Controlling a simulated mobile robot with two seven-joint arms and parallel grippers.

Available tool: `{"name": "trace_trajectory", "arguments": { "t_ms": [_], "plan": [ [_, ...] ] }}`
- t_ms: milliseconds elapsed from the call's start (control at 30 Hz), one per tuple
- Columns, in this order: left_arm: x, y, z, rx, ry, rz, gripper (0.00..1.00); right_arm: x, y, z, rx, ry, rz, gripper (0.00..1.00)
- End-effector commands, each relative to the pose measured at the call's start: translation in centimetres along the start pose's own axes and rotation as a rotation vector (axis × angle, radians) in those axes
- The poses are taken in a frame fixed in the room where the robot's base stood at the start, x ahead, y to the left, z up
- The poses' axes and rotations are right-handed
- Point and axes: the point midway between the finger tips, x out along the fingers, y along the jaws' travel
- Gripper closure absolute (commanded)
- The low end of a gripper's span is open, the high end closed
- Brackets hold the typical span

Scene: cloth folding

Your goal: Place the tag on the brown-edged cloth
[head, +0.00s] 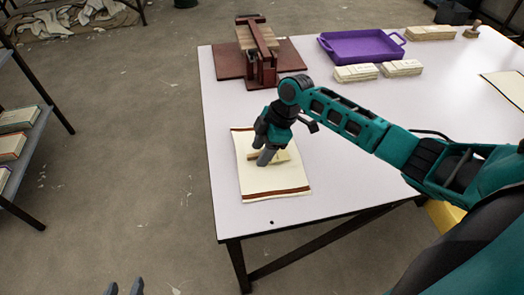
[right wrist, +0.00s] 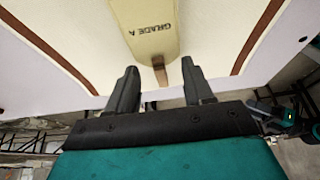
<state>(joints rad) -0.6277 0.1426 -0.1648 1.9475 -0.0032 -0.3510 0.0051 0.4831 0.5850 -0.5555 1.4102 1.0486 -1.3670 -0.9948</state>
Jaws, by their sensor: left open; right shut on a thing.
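The brown-edged cloth (head: 262,181) lies flat near the table's left front corner, cream with a brown band along its near and far edges. My right gripper (head: 262,158) is over its middle, pointing down, shut on the tag (head: 283,156). In the right wrist view the tag (right wrist: 147,28) is pale yellow, reads "GRADE A", and its narrow end lies between the fingers (right wrist: 160,88). The cloth (right wrist: 215,25) spreads behind it with both brown bands showing. I cannot tell whether the tag touches the cloth. My left gripper (head: 125,289) shows only its fingertips, open and empty, at the bottom edge.
A dark red press (head: 258,52) stands at the back left of the white table (head: 335,185). A purple tray (head: 360,47) and several cream stacks (head: 402,68) lie at the back. Another cloth (head: 508,86) is at the right edge. The table right of the brown-edged cloth is clear.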

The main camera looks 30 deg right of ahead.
Motion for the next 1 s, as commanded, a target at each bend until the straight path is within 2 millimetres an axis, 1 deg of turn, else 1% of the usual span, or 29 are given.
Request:
{"name": "trace_trajectory", "arguments": {
  "t_ms": [33,67,300,600,633,900,1000],
  "plan": [
    [0.1,0.1,0.0,-0.001,0.002,0.002,0.53,0.6,0.0,0.2,0.000,0.000,-0.001,0.76],
    [0.1,0.1,-0.1,-0.001,0.003,0.003,0.53,0.7,0.0,0.2,0.000,0.000,0.000,0.76],
    [0.2,0.3,-0.7,0.000,0.014,0.007,0.53,0.6,0.0,0.3,-0.001,0.000,0.001,0.76],
    [0.4,0.3,-0.6,-0.001,0.017,0.008,0.53,1.6,0.0,0.7,0.000,-0.002,0.000,0.76],
    [0.4,0.3,-0.6,-0.001,0.017,0.008,0.53,1.6,-0.1,0.7,0.000,-0.003,-0.001,0.47],
    [0.4,0.3,-0.8,-0.001,0.021,0.008,0.53,1.9,-0.4,0.9,0.001,-0.009,-0.010,0.23],
    [0.4,0.3,-0.8,-0.001,0.020,0.008,0.53,2.0,-0.4,1.0,0.001,-0.010,-0.011,0.23]
  ]
}}
